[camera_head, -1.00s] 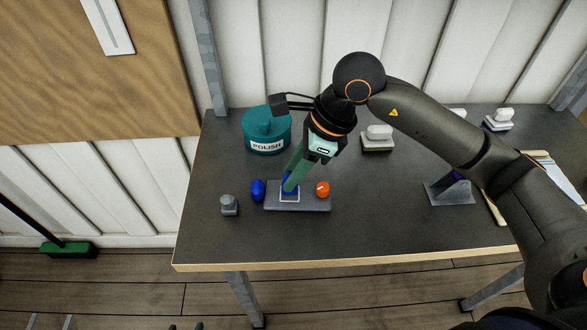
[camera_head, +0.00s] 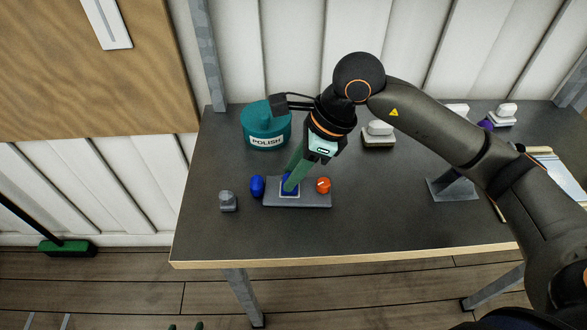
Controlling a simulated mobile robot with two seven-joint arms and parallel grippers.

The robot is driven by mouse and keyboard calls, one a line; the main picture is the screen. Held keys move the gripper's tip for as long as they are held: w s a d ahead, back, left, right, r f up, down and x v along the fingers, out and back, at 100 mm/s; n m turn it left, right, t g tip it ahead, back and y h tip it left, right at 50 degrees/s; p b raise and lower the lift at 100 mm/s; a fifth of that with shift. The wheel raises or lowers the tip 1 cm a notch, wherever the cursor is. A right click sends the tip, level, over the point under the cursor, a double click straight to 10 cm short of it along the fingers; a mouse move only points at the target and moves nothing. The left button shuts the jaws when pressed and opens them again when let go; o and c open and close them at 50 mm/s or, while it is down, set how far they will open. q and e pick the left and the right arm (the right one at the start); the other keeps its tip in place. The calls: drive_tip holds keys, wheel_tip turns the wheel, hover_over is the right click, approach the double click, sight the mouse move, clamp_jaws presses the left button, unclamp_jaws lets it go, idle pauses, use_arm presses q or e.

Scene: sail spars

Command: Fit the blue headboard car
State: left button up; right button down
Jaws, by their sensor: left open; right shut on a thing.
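My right gripper (camera_head: 290,176) comes down with its green fingers shut on a small blue piece (camera_head: 288,188), which I take to be the blue headboard car. The piece is at a pale square outline on a grey plate (camera_head: 312,199); the fingers hide part of it, and I cannot tell whether it is seated. A round blue knob (camera_head: 257,187) is at the plate's left end and an orange one (camera_head: 323,185) at its right.
A teal polish tin (camera_head: 266,128) stands behind the plate. A small grey piece (camera_head: 228,202) stands to its left. White-topped blocks (camera_head: 378,134) are at the back. A grey stand (camera_head: 452,190) is at right, partly behind my arm. The table's front (camera_head: 345,245) is clear.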

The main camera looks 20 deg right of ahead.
drive_tip(key=c, duration=0.5)
unclamp_jaws()
drive_tip(key=shift+r+p, duration=2.1)
drive_tip(key=shift+r, duration=1.35)
drive_tip(key=shift+r, duration=0.1)
